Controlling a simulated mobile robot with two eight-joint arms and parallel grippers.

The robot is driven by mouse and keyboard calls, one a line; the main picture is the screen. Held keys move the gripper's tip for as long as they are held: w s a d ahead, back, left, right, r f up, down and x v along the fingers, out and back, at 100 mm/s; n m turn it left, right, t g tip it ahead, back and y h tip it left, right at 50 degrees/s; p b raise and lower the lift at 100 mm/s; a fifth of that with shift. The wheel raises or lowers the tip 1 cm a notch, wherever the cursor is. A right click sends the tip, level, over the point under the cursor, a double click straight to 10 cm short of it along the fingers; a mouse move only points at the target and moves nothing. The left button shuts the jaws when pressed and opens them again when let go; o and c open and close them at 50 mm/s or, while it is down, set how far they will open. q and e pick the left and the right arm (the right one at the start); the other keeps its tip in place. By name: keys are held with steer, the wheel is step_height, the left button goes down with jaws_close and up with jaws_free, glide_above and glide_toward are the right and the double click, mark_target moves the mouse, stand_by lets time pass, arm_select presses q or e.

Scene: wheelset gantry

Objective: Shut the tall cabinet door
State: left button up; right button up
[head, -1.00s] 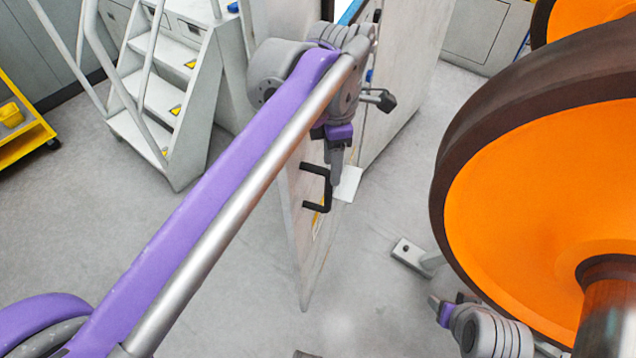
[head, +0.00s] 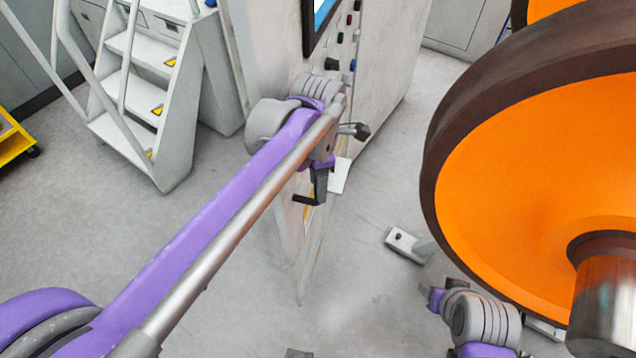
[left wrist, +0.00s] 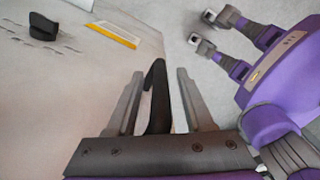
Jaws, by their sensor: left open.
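The tall cabinet door (head: 291,238) stands open, swung out from the pale cabinet (head: 385,75), and I see it nearly edge-on. Its black handle (head: 303,199) is partly covered by my left gripper (head: 319,198). In the left wrist view the handle (left wrist: 158,95) rises between the two grey fingers of my left gripper (left wrist: 156,100). The fingers are open, with a gap on each side of the handle. My right gripper (head: 432,298) is low at the right, beside the orange wheel, and its jaws are too small to judge.
A large orange wheel (head: 530,185) with a dark rim fills the right side. White steps (head: 150,95) with a handrail stand at the left, near a yellow cart (head: 15,140). A floor bracket (head: 405,243) lies below the wheel. The grey floor before the door is clear.

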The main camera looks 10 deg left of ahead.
arm_select(q)
steer(key=shift+f, duration=0.2)
steer(key=shift+c, duration=0.2)
jaws_close()
steer(key=shift+f, duration=0.1)
stand_by(1.1)
